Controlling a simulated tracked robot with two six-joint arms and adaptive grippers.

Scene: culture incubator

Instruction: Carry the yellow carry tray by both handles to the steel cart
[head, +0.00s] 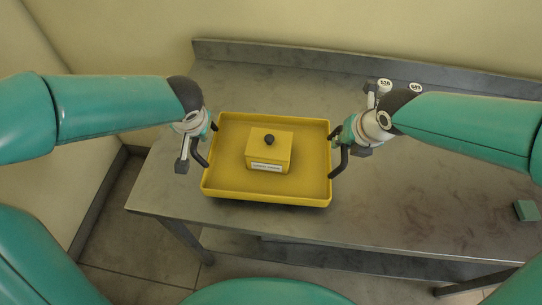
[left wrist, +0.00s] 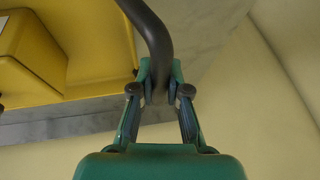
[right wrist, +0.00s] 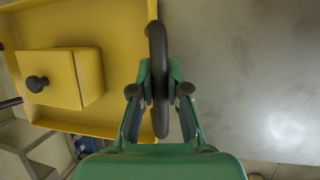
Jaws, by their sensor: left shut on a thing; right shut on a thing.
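The yellow carry tray (head: 226,178) lies level over a steel-topped table in the head view. I cannot tell whether it touches the top. A yellow box (head: 270,150) with a dark knob and a white label sits in it. My left gripper (head: 211,127) is shut on the dark left handle (head: 200,154), which also shows between its fingers in the left wrist view (left wrist: 150,28). My right gripper (head: 341,133) is shut on the dark right handle (head: 341,164), seen between its fingers in the right wrist view (right wrist: 158,110). I cannot tell which surface is the steel cart.
The steel table (head: 400,215) has a raised back edge and bare room right of the tray. Two white-capped items (head: 384,86) (head: 415,88) stand at the back right, partly behind my right arm. A small green block (head: 526,211) lies near the right edge. Walls close in left and behind.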

